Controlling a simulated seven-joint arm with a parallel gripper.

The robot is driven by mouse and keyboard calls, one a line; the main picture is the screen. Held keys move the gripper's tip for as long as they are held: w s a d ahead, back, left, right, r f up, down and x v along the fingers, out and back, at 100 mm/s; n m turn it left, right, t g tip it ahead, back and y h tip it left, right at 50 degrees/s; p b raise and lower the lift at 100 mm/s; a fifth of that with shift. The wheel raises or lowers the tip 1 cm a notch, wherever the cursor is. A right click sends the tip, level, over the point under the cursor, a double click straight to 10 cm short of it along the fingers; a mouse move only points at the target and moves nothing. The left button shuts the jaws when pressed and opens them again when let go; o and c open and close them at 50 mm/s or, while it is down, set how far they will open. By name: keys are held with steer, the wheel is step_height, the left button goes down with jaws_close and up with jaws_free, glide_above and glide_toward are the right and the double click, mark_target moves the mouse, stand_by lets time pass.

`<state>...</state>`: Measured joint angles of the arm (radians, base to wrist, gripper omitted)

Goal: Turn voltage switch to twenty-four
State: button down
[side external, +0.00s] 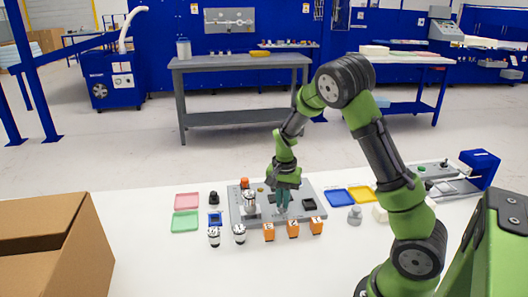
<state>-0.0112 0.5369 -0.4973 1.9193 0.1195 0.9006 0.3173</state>
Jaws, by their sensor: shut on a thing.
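A grey panel (237,218) lies on the white table, with several small fittings on it. My gripper (283,212) points down over the middle of this panel, its fingers low at the surface. It is shut on a small part there, which the fingers hide; by its place it seems to be the voltage switch. I cannot read any markings or tell the switch's setting at this size. A silver cylindrical fitting (249,202) stands on the panel left of my gripper, and a black block (309,204) sits to the right.
Several orange blocks (293,229) and two silver-black cylinders (239,234) stand along the panel's front. Pink (187,201) and green (185,222) trays lie left, blue (340,197) and yellow (362,194) trays right. A cardboard box (50,240) fills the left front corner.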

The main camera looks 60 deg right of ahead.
steer(key=m, duration=0.6)
steer(key=shift+m, duration=0.3)
stand_by(0.5)
steer(key=c, duration=1.2)
jaws_free()
step_height(320, 180, up, 17)
